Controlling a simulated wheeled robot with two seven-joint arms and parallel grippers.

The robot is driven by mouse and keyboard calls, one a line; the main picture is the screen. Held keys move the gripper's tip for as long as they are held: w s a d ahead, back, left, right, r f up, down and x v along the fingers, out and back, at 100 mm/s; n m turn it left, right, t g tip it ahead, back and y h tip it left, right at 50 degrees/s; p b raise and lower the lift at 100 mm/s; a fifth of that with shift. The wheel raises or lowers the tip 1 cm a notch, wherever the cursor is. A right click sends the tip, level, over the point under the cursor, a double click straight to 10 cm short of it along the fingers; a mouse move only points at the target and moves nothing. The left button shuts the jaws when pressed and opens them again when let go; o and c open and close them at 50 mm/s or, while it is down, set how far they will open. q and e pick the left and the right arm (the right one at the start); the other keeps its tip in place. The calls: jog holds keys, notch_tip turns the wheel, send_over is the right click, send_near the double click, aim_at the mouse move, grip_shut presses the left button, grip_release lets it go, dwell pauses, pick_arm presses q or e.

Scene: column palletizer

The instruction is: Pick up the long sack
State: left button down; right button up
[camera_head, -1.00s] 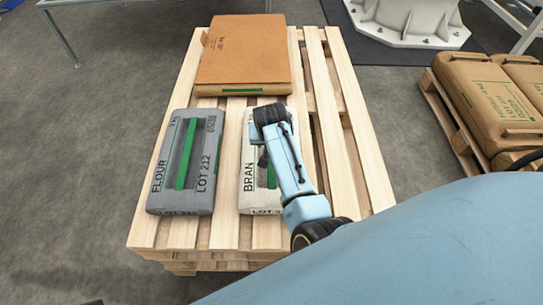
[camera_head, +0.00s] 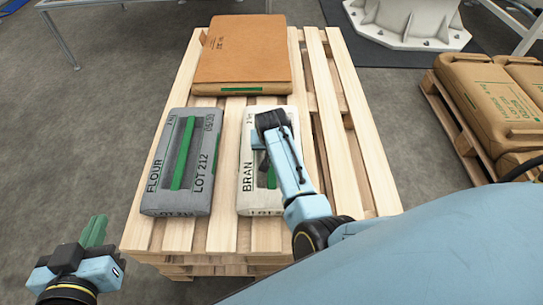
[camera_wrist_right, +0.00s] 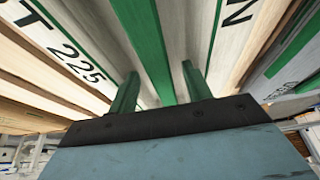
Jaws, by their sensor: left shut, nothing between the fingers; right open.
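The white BRAN sack (camera_head: 250,201) lies lengthwise on the pallet's near half, with a green strip along its middle. The grey FLOUR sack (camera_head: 206,165), similar in shape with a green strip, lies to its left. A wide brown sack (camera_head: 242,55) lies across the far end. My right gripper (camera_head: 262,162) is over the BRAN sack, partly hiding it. In the right wrist view its open green fingers (camera_wrist_right: 160,80) stand either side of the green strip; contact cannot be told. My left gripper (camera_head: 94,231) is shut and empty, left of the pallet's near corner.
The wooden pallet (camera_head: 345,140) has bare slats on its right side. Another pallet with brown sacks (camera_head: 490,95) stands at the right. A white pedestal base (camera_head: 405,22) is at the back, and a metal-legged table (camera_head: 62,40) at the back left.

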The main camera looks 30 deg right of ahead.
dwell(0.3)
grip_shut()
jog(key=shift+d+f, duration=0.1)
dwell(1.1)
jog(key=shift+w+r, duration=0.2)
jog(key=shift+r, duration=0.1)
